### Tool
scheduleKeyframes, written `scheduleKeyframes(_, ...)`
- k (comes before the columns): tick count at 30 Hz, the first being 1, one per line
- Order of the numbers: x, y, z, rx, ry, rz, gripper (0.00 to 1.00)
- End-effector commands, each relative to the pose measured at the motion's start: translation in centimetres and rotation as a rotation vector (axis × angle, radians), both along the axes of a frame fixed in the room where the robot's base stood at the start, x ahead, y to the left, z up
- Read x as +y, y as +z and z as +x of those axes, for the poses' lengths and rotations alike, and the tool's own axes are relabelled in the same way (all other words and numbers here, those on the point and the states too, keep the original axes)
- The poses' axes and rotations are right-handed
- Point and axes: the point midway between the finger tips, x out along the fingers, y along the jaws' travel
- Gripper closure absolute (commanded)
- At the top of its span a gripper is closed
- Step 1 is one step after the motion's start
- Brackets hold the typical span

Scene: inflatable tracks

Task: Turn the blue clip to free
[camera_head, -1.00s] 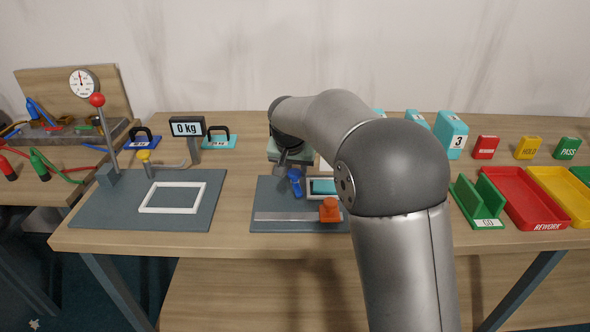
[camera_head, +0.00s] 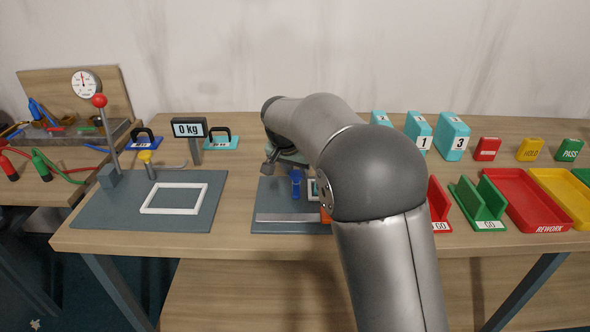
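The blue clip (camera_head: 297,183) stands on the grey plate (camera_head: 285,227) in the middle of the bench, left of my arm's elbow. It looks nearly upright. My gripper (camera_head: 267,169) is just to the left of the clip and a little behind it, seemingly apart from it. The gripper is small and dark here, so whether its fingers are open cannot be told. My arm hides the right part of the plate, most of a white-framed teal panel (camera_head: 313,189) and most of an orange block (camera_head: 325,215).
A left plate (camera_head: 100,213) carries a red-knobbed lever (camera_head: 99,101). A scale display (camera_head: 189,129) and handled weights stand behind. Numbered teal blocks (camera_head: 452,137), red and green holders and trays (camera_head: 513,203) fill the right. Bare wood lies between the plates.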

Motion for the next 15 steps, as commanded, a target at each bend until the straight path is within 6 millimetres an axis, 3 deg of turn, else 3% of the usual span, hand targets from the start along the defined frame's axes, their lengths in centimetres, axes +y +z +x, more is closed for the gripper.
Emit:
scheduleKeyframes(1,0.0,0.0,0.0,0.0,0.0,0.0,0.5)
scheduleKeyframes(2,0.0,0.0,0.0,0.0,0.0,0.0,0.43)
scheduleKeyframes(11,0.0,0.1,0.0,0.0,0.001,0.001,0.43)
scheduleKeyframes(15,0.2,1.2,-0.4,-0.003,0.002,0.002,0.43)
